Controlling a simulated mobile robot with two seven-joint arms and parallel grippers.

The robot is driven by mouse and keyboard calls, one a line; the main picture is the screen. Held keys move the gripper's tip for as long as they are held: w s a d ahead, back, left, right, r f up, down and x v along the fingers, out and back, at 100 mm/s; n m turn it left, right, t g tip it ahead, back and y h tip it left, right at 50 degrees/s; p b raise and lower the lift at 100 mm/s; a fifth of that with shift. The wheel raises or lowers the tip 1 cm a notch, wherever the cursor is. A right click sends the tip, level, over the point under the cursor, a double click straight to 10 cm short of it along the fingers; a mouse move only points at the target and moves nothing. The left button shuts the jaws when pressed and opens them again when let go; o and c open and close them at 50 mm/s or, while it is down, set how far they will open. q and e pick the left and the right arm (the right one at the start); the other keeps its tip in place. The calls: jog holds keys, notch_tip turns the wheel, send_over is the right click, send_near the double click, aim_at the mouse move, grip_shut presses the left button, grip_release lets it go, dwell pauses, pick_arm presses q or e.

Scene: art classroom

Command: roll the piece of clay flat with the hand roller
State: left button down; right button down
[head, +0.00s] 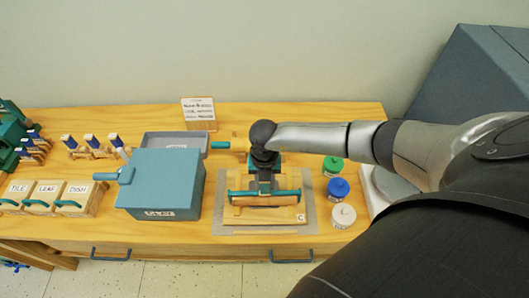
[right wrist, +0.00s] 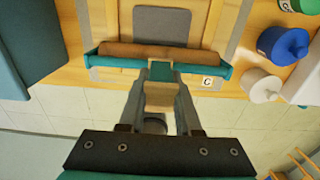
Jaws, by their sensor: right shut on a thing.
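The hand roller (head: 284,200) has a brown cylinder and a teal bar. It lies across the front part of a wooden board (head: 238,217) with a C label. My right gripper (head: 265,186) is above the board, shut on the hand roller's handle. In the right wrist view the roller (right wrist: 190,54) spans the board, with the gripper fingers (right wrist: 160,80) around its teal and wood handle. A flat grey piece (right wrist: 162,26), which looks like the clay, lies on the board just beyond the roller. In the head view my gripper largely hides it. My left gripper is not in view.
A blue box (head: 165,182) stands left of the board, with a grey tray (head: 165,139) behind it. Green (head: 333,165), blue (head: 338,188) and white (head: 343,216) jars stand close on the right. A sign (head: 199,110) stands at the back. Labelled boxes (head: 42,196) are at far left.

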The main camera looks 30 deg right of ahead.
jog(key=shift+s+a+r+p, duration=0.15)
jog(key=shift+s+a+p, duration=0.2)
jog(key=shift+s+p, duration=0.2)
jog(key=shift+w, duration=0.15)
